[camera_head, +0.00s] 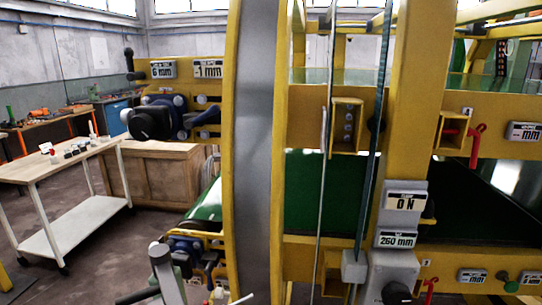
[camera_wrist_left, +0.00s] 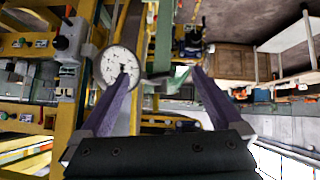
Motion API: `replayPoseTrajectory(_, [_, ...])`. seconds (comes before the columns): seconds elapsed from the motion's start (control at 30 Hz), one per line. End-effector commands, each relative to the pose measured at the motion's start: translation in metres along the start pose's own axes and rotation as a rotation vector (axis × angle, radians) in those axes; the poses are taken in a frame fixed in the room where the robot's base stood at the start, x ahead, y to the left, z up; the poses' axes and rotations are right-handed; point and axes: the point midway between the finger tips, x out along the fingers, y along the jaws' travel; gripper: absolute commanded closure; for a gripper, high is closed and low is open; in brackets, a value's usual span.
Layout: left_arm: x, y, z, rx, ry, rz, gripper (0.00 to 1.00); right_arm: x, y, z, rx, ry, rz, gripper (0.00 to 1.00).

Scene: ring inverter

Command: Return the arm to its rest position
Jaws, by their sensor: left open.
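My left gripper (camera_wrist_left: 161,72) shows in the left wrist view. Its two purple-grey fingers stand wide apart, with nothing held between them. A round white dial (camera_wrist_left: 116,63) shows beyond the left fingertip, which overlaps part of it. I cannot tell the distance between them. In the head view I cannot make out my left gripper for certain. My right gripper is in neither view.
A large yellow machine frame (camera_head: 408,100) with a curved grey-and-yellow ring (camera_head: 256,150) fills the head view's middle and right. A green belt (camera_head: 310,195) runs through it. A wheeled table (camera_head: 45,168) and wooden crate (camera_head: 165,183) stand left, with open floor nearby.

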Motion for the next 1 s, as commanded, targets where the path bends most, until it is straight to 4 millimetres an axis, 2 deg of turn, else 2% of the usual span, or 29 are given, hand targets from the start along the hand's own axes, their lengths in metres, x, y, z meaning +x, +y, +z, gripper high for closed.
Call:
replayPoseTrajectory(0.1, [-0.022, 0.02, 0.042, 0.084, -0.198, -0.031, 0.0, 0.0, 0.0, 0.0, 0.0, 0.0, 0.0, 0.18])
replayPoseTrajectory(0.33, [-0.086, 0.039, 0.103, 0.195, -0.551, -0.072, 0.0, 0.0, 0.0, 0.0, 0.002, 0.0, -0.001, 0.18])
replayPoseTrajectory(0.37, [-0.101, 0.04, 0.082, 0.199, -0.544, -0.075, 0.0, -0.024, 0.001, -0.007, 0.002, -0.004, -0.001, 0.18])
replayPoseTrajectory(0.4, [-0.111, 0.042, 0.069, 0.2, -0.54, -0.076, 0.0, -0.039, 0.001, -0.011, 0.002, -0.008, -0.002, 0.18])
replayPoseTrajectory(0.57, [-0.146, 0.049, 0.029, 0.199, -0.54, -0.076, 0.0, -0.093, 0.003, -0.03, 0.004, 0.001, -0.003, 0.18])
replayPoseTrajectory(0.8, [-0.21, 0.062, -0.043, 0.198, -0.54, -0.076, 0.0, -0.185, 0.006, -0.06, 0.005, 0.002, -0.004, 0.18])
replayPoseTrajectory(0.9, [-0.228, 0.065, -0.063, 0.197, -0.54, -0.076, 0.0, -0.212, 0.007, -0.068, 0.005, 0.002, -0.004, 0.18])
replayPoseTrajectory(1.0, [-0.238, 0.067, -0.075, 0.197, -0.541, -0.076, 0.0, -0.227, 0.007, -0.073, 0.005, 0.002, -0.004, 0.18])
